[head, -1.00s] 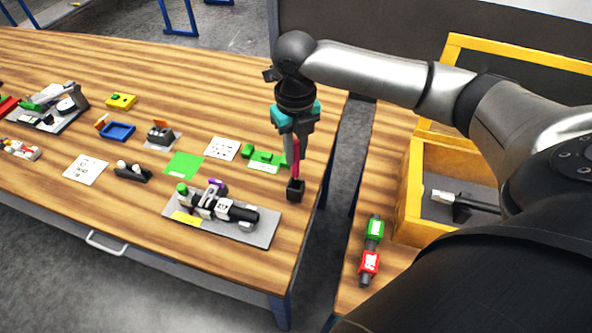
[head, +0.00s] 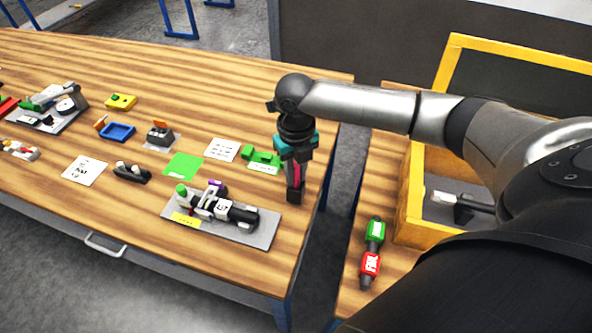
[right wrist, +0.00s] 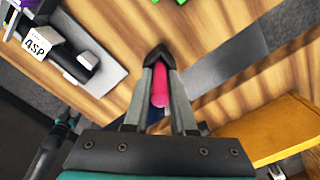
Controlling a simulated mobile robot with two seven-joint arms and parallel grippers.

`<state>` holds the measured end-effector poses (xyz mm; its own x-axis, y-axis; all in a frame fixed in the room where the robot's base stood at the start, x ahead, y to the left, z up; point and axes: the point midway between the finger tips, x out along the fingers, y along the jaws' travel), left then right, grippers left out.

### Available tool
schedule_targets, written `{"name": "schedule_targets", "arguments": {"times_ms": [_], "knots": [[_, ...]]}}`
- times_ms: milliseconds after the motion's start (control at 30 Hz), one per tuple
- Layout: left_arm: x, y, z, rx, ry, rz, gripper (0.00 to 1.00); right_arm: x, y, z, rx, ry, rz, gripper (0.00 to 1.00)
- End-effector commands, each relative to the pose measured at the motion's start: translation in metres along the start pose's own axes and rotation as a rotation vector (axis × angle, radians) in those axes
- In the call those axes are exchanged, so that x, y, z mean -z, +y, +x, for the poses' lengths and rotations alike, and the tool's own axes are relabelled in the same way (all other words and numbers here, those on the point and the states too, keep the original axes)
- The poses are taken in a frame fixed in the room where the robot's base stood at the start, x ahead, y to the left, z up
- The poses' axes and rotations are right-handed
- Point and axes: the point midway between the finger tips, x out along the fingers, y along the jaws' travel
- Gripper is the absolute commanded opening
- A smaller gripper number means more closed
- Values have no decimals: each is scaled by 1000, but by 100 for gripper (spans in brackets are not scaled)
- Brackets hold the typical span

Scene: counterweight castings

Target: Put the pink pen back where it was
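The pink pen (head: 294,174) stands upright in my right gripper (head: 294,187), above the small black holder (head: 295,195) near the table's right end. The right gripper points down, its fingers on both sides of the pen and close against it. In the right wrist view, the pen (right wrist: 160,86) lies between the converging fingers (right wrist: 160,68), its round end toward the camera. The black holder (right wrist: 157,55) shows at the fingertips. The pen's lower end is hidden, apparently inside the holder. My left gripper is not in view.
A grey plate (head: 262,232) with a black and white assembly lies left of the holder. Green blocks (head: 262,158) and a white card (head: 223,150) are behind it. A gap separates this table from the right one, with a yellow crate (head: 408,205) and a red-green part (head: 372,250).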

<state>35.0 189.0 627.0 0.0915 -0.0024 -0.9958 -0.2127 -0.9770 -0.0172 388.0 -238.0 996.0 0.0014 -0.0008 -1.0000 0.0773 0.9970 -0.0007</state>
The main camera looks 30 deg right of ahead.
Motion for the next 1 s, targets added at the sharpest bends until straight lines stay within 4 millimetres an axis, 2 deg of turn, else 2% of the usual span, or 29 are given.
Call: {"name": "schedule_targets", "arguments": {"times_ms": [33, 200, 467, 567, 667, 1000], "knots": [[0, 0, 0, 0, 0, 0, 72, 0, 0, 0, 0, 0, 0, 31], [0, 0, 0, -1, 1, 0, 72, 0, 0, 0, 0, 0, 0, 50], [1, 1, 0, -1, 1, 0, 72, 0, 0, -1, 0, 0, 0, 51], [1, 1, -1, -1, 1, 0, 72, 0, 0, -8, 0, -1, 0, 51], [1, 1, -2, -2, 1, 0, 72, -1, 0, -23, 0, -2, 0, 51], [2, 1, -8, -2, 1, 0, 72, -1, 0, -95, -1, -4, 0, 51]]}}
